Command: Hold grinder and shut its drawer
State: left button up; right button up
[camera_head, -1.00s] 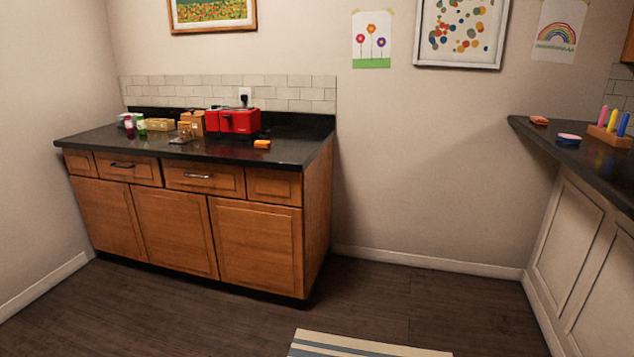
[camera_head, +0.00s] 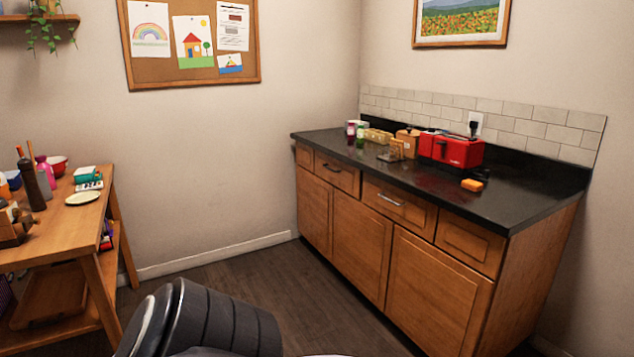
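I cannot tell for sure which object is the grinder. A small brown wooden box (camera_head: 407,138) with a dark top stands on the black counter, left of the red toaster. Another wooden block-like object (camera_head: 12,226) sits at the left edge of the view on the wooden table, partly cut off. No open drawer can be made out on either at this size. Neither of my grippers is in view; a dark rounded part at the bottom looks like my own arm.
The wooden table (camera_head: 65,225) at left also holds a dark mill (camera_head: 31,184), a pink bottle (camera_head: 45,171) and a plate (camera_head: 83,198). The counter (camera_head: 500,205) at right carries the red toaster (camera_head: 450,149), an orange sponge (camera_head: 472,185) and jars. Floor between them is open.

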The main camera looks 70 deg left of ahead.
aim_at(22, 224)
jog(key=i+u, duration=0.1)
jog(key=u, duration=3.85)
jog(key=i+j+z, duration=0.25)
jog(key=i+j, duration=0.35)
jog(key=i+j+z, duration=0.2)
jog(key=i+j, duration=0.5)
jog(key=i+j+z, duration=0.25)
jog(key=i+j, duration=0.45)
jog(key=j, duration=0.15)
